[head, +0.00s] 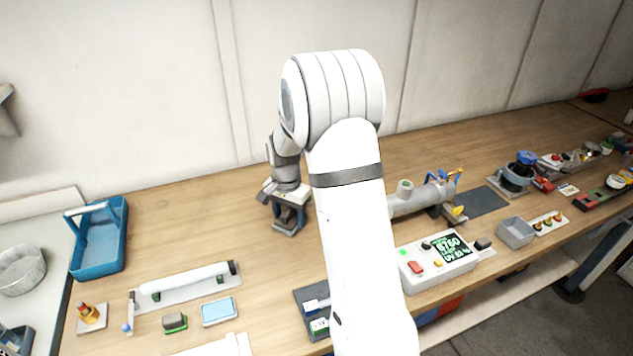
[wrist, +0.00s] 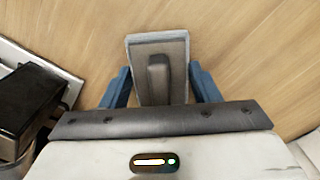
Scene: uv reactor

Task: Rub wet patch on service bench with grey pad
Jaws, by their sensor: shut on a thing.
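My gripper (head: 289,214) is over the back middle of the wooden service bench (head: 235,230), pointing down. Its blue fingers are shut on the grey pad (head: 286,230). In the wrist view the pad (wrist: 176,42) is a light grey rectangular plate with a darker upright grip, and the fingers (wrist: 160,88) stand on either side of that grip. The pad is at or just above the wood; I cannot tell whether it touches. I cannot make out a wet patch in either view. My arm hides part of the bench's middle.
A blue tote (head: 121,238) stands at left. A white tube (head: 187,279), a green-edged block (head: 175,322) and a light-blue block (head: 219,311) lie front left. A grey cylinder assembly (head: 408,203) and a control box (head: 418,278) stand right. Wood left of my gripper is clear.

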